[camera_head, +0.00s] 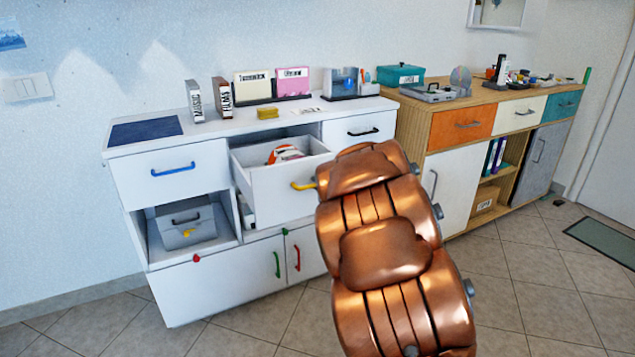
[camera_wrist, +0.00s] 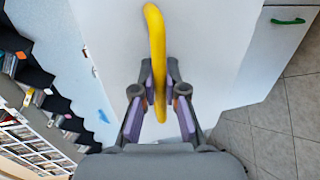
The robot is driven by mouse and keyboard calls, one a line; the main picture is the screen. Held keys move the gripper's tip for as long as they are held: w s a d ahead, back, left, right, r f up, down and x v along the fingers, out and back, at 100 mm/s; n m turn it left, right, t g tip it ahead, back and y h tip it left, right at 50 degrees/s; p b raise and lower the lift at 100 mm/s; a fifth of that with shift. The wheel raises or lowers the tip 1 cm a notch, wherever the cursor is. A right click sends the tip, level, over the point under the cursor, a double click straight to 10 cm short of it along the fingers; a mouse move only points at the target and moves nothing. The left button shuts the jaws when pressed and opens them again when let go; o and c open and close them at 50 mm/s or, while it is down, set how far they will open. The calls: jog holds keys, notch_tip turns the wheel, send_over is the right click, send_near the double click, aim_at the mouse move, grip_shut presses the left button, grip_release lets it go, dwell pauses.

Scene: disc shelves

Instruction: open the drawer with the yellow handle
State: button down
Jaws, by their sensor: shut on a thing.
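The drawer with the yellow handle (camera_head: 270,187) is pulled out of the white cabinet in the head view. An orange and white item (camera_head: 285,154) lies inside it. The yellow handle (camera_head: 303,186) shows at the drawer front, partly hidden by my arm. In the wrist view the yellow handle (camera_wrist: 154,40) runs up from between the fingers. My gripper (camera_wrist: 160,105) is shut on the handle, with a finger on each side of it. In the head view my copper-coloured arm hides the gripper.
The white cabinet (camera_head: 230,130) has a blue-handled drawer (camera_head: 172,172) at left and a black-handled drawer (camera_head: 362,130) at right, both shut. A grey box (camera_head: 186,222) sits in the open compartment. A wooden cabinet (camera_head: 440,140) stands at right. Tiled floor (camera_head: 540,300) is clear.

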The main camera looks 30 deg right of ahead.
jog(key=shift+s+f, duration=0.1)
jog(key=shift+s, duration=0.4)
jog(key=c, duration=1.2)
grip_release()
jog(key=v, duration=1.2)
